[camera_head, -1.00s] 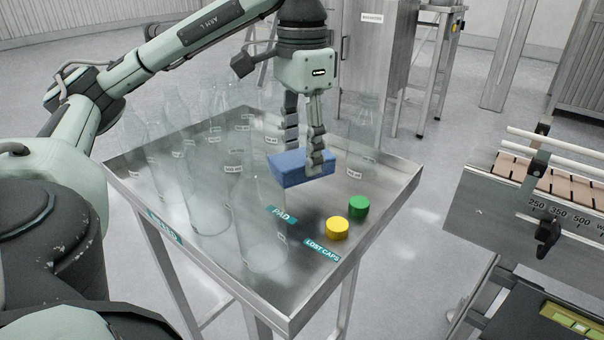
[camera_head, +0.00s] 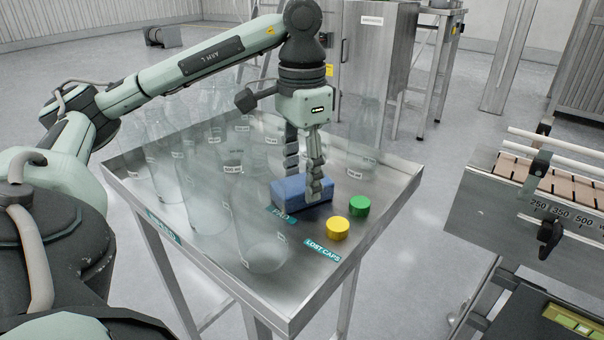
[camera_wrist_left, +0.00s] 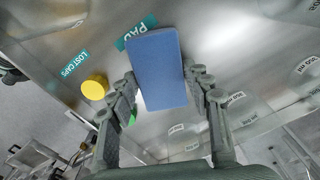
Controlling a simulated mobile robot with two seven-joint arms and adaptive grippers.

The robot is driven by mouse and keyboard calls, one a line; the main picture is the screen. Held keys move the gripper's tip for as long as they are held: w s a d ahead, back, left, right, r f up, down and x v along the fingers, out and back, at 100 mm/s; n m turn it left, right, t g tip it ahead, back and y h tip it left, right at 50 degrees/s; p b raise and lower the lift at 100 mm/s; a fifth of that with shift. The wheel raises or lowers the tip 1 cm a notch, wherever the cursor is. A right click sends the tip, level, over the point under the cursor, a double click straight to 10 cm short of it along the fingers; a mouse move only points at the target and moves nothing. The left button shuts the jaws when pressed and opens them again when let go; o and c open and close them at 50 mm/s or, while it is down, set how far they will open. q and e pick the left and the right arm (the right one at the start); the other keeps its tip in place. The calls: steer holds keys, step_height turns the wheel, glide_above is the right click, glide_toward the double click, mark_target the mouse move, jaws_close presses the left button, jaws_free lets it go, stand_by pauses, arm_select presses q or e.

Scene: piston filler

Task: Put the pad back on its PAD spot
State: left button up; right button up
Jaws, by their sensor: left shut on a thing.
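The blue pad (camera_head: 296,192) is a flat block held between the fingers of my left gripper (camera_head: 305,188). It is low over the metal tray table (camera_head: 395,190), right behind the teal PAD label (camera_head: 283,216). I cannot tell whether it touches the surface. In the left wrist view the pad (camera_wrist_left: 157,68) lies between the two fingers (camera_wrist_left: 160,85), its far end covering the edge of the PAD label (camera_wrist_left: 136,31). My right gripper is not in view.
Several clear bottles (camera_head: 262,225) stand left of the pad, with more behind it. A yellow cap (camera_head: 337,229) and a green cap (camera_head: 359,206) sit to the right near the LOST CAPS label (camera_head: 320,250). The tray has a raised rim. A conveyor (camera_head: 530,215) stands farther right.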

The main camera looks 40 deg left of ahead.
mark_target(302, 182)
arm_select(q)
steer(key=shift+f, duration=0.1)
steer(key=o, duration=1.1)
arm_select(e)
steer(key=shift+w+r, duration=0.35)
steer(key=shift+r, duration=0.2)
arm_select(q)
step_height(302, 182, up, 6)
steer(key=shift+f+p, duration=0.15)
steer(key=shift+p, duration=0.4)
steer(key=shift+r, duration=0.3)
step_height(302, 182, up, 6)
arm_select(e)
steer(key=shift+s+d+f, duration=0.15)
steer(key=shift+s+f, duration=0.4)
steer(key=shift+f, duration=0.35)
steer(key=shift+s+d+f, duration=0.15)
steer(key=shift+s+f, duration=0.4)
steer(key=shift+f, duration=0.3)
